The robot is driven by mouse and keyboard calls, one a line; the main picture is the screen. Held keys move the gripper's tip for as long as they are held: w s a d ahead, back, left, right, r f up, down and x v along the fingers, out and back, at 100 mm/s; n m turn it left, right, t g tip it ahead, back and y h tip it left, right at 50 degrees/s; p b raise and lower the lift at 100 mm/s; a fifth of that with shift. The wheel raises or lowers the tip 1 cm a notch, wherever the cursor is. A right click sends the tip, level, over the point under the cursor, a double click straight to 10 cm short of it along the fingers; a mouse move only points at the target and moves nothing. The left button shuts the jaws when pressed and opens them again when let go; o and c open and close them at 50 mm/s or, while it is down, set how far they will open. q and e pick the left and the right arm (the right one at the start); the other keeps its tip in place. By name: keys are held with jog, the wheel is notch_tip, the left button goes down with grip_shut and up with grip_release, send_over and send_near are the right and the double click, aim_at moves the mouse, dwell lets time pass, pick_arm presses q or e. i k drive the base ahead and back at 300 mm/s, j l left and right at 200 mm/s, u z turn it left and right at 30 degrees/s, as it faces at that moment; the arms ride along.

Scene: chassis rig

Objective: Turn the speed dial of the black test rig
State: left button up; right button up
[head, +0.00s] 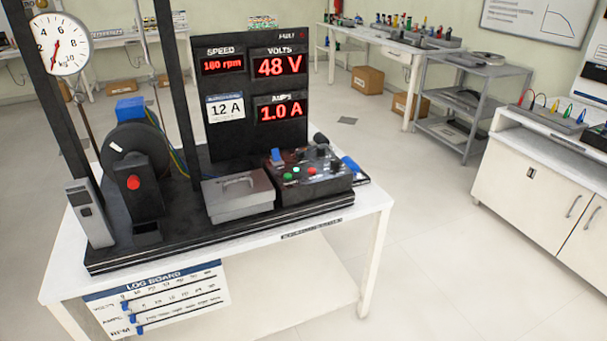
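The black test rig (215,235) stands on a white table left of centre in the head view. Its display panel (255,140) reads SPEED 180 rpm, VOLTS 48 V and AMPS 1.0 A, with a 12 A label. A dark control box (310,182) at the rig's right end carries green and red buttons and several dark knobs. I cannot tell which knob is the speed dial. A motor wheel with a red knob (133,182) is at the left. Neither of my grippers shows.
A grey lidded box (238,194) sits on the rig left of the control box. A round gauge (62,43) hangs at upper left. A log board (160,298) hangs on the table front. The floor to the right is clear up to white cabinets (530,185).

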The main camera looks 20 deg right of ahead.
aim_at(335, 163)
jog(key=z, duration=1.65)
jog(key=i+l, duration=0.5)
